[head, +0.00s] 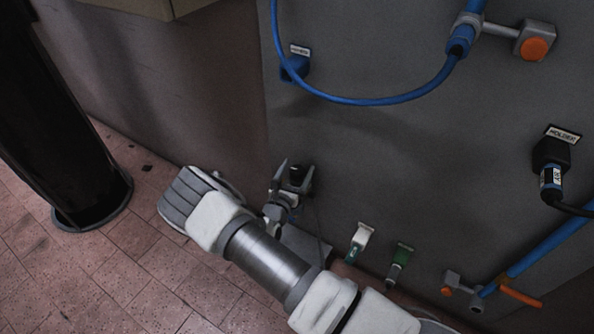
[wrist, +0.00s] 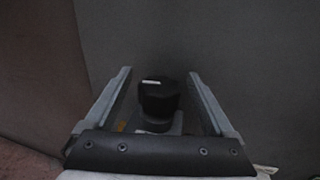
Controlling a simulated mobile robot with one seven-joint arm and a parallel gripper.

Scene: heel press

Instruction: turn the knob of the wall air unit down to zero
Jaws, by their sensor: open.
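A small black knob (wrist: 158,100) with a short white mark near its top shows in the wrist view, in front of a dark grey panel. In the head view the dark knob (head: 297,175) is low on the panel near its left edge, partly covered by my gripper. My gripper (head: 293,173) is open, with one finger on either side of the knob. In the wrist view my gripper (wrist: 160,75) has a visible gap between each finger and the knob. Whether the fingertips touch the panel cannot be told, and no scale or zero mark is readable.
A blue hose (head: 400,98) loops across the upper panel (head: 400,170) beside an orange-faced fitting (head: 535,48). A black labelled holder (head: 551,153) is at right. A black column (head: 70,120) stands left on the tiled floor.

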